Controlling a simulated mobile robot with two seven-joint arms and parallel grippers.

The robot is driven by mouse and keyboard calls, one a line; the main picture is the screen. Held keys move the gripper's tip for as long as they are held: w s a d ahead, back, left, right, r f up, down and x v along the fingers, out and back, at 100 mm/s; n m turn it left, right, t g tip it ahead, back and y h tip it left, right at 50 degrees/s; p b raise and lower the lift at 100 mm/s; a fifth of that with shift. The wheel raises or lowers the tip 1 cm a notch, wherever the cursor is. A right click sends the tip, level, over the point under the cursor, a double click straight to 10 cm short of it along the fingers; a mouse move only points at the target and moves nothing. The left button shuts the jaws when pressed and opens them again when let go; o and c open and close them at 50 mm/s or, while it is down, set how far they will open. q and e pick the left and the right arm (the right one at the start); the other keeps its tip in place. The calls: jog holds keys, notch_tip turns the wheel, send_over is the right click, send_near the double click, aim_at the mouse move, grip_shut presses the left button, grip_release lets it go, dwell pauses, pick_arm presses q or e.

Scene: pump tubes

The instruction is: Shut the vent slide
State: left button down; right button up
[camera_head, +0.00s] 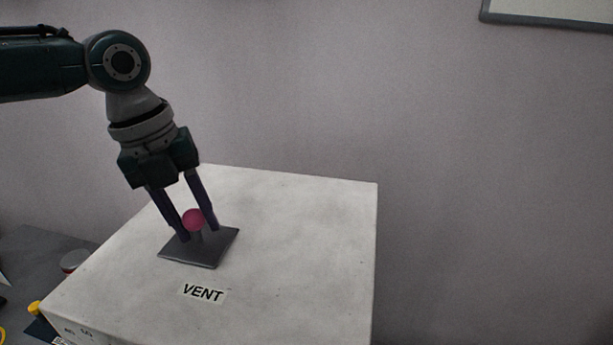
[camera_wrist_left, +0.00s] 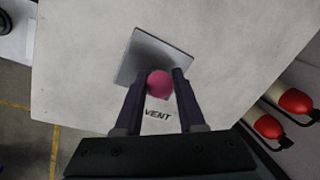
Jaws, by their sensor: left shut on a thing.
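The vent slide is a dark grey square plate (camera_head: 205,254) on top of a pale box, just behind the VENT label (camera_head: 203,293). A pink ball knob (camera_head: 193,220) stands on a short post on the plate. My left gripper (camera_head: 199,236) reaches down from above with a finger on each side of the knob and is shut on it. The left wrist view also shows the plate (camera_wrist_left: 150,52) and the pink knob (camera_wrist_left: 160,84) between the fingertips. No opening shows around the plate. My right gripper is in neither view.
The pale box top (camera_head: 310,240) is clear to the right of the plate. Red-and-white rounded things (camera_wrist_left: 292,100) stand beside the box in the wrist view. A grey surface with small items, one with a yellow part (camera_head: 35,308), lies left of the box.

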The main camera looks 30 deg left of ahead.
aim_at(182, 244)
pick_arm(q)
jog(key=c, duration=0.5)
grip_release()
jog(key=shift+a, duration=0.2)
notch_tip(182, 244, up, 10)
jog(key=s+a+b, duration=0.1)
jog(key=b, duration=0.1)
jog(key=shift+s+a+b, duration=0.15)
jog(key=shift+s+b, duration=0.1)
jog(key=shift+b, duration=0.05)
jog(key=shift+f, duration=0.1)
